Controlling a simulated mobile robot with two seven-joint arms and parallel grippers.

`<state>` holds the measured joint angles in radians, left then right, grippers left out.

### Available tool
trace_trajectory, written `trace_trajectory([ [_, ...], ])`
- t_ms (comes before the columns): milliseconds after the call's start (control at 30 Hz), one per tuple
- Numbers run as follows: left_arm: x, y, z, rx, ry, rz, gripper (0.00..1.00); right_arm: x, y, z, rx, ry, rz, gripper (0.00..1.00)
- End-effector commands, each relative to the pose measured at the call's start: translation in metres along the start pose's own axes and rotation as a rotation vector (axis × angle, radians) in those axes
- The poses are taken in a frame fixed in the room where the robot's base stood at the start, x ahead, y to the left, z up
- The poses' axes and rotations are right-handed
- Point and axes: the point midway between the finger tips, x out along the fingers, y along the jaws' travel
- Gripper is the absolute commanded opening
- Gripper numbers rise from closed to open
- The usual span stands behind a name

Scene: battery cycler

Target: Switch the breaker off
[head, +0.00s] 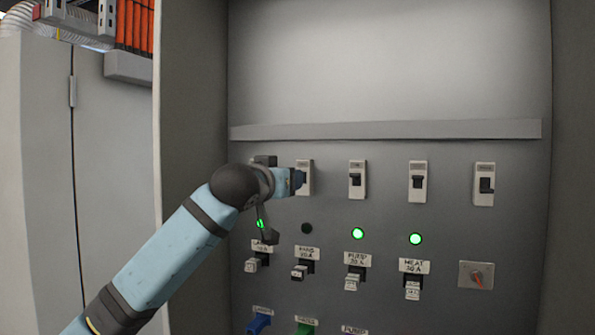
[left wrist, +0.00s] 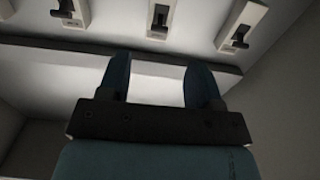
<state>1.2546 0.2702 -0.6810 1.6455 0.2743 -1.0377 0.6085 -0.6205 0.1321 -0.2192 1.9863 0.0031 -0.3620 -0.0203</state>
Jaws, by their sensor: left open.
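A row of white breakers with dark toggles runs across the grey panel. The leftmost (head: 265,160) is mostly hidden behind my arm. The second breaker (head: 309,165) has its toggle covered by my left gripper (head: 298,180), which is at its front; I cannot tell whether they touch. The third (head: 357,192), fourth (head: 418,197) and fifth (head: 484,199) stand clear to the right. Which breaker the task means is unclear.
Below the breakers, the lamp (head: 306,228) under the second is dark; the others, such as this lamp (head: 358,233), glow green. Labelled plugs (head: 352,279) and a rotary switch (head: 477,275) sit lower. A ledge (head: 390,130) crosses above. The cabinet's side wall (head: 190,100) stands left.

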Motion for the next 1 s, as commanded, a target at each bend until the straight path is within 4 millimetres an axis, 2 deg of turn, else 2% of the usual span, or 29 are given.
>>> trace_trajectory([
  [33, 0.012, 0.0, -0.005, 0.0, -0.002, -0.001, 0.59, -0.005, 0.001, -0.007, 0.0, 0.0, 0.002, 0.43],
  [200, 0.047, 0.0, -0.004, 0.001, -0.002, -0.002, 0.59, -0.012, 0.002, -0.014, 0.0, -0.003, 0.007, 0.43],
  [400, 0.075, 0.0, -0.003, 0.0, 0.0, -0.001, 0.59, -0.017, 0.004, -0.017, 0.013, -0.01, 0.014, 0.43],
  [600, 0.085, 0.0, 0.0, 0.001, 0.0, -0.001, 0.59, -0.015, 0.002, -0.015, 0.044, -0.017, 0.023, 0.43],
  [833, 0.086, 0.0, 0.0, 0.001, 0.0, -0.001, 0.59, -0.012, 0.003, -0.015, 0.044, -0.016, 0.024, 0.43],
  [867, 0.086, 0.0, 0.0, 0.001, 0.0, -0.001, 0.54, -0.012, 0.003, -0.015, 0.043, -0.015, 0.024, 0.43],
  [1000, 0.086, 0.0, 0.0, 0.001, 0.0, -0.001, 0.22, -0.012, 0.004, -0.016, 0.04, -0.014, 0.023, 0.43],
])
